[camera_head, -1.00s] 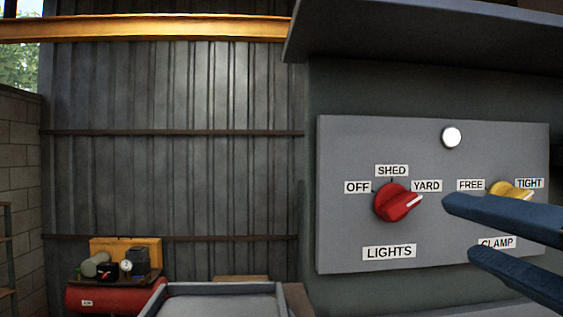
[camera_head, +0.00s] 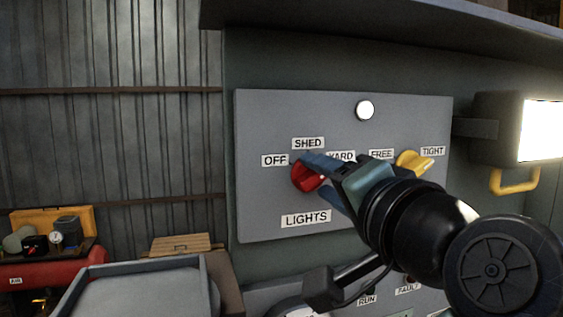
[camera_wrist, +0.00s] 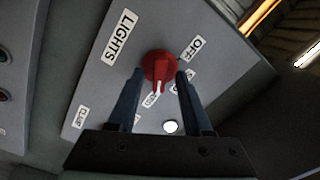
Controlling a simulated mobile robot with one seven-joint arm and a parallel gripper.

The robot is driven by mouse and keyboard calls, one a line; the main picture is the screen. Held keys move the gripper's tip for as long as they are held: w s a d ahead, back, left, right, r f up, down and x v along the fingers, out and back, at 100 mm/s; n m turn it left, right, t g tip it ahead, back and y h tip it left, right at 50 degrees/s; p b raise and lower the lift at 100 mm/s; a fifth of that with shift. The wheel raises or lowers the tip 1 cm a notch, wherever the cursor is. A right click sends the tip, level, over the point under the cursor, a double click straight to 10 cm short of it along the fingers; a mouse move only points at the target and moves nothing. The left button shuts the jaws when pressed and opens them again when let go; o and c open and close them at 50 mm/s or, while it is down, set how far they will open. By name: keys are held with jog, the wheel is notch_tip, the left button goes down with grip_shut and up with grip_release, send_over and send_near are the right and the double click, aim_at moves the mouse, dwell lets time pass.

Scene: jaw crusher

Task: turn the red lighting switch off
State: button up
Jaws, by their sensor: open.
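The red lighting switch (camera_head: 305,177) is a round knob on the grey panel (camera_head: 265,215), above the LIGHTS label, with OFF, SHED and YARD labels around it. In the head view my gripper (camera_head: 325,180) covers its right side. In the wrist view the red switch (camera_wrist: 158,64) shows between the two open blue fingertips of my gripper (camera_wrist: 159,74), one on each side. Its white pointer faces the YARD label (camera_wrist: 153,100). I cannot tell whether either finger touches the knob.
The yellow clamp switch (camera_head: 413,161) is right of my gripper, between FREE and TIGHT. A round white light (camera_head: 365,110) sits above. A lit lamp (camera_head: 540,130) with a yellow handle stands at the right. An overhang (camera_head: 400,38) runs above, and a grey tray (camera_head: 140,295) is below left.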

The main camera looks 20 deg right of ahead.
jog(key=shift+w+f, duration=0.1)
jog(key=shift+w, duration=0.25)
grip_shut()
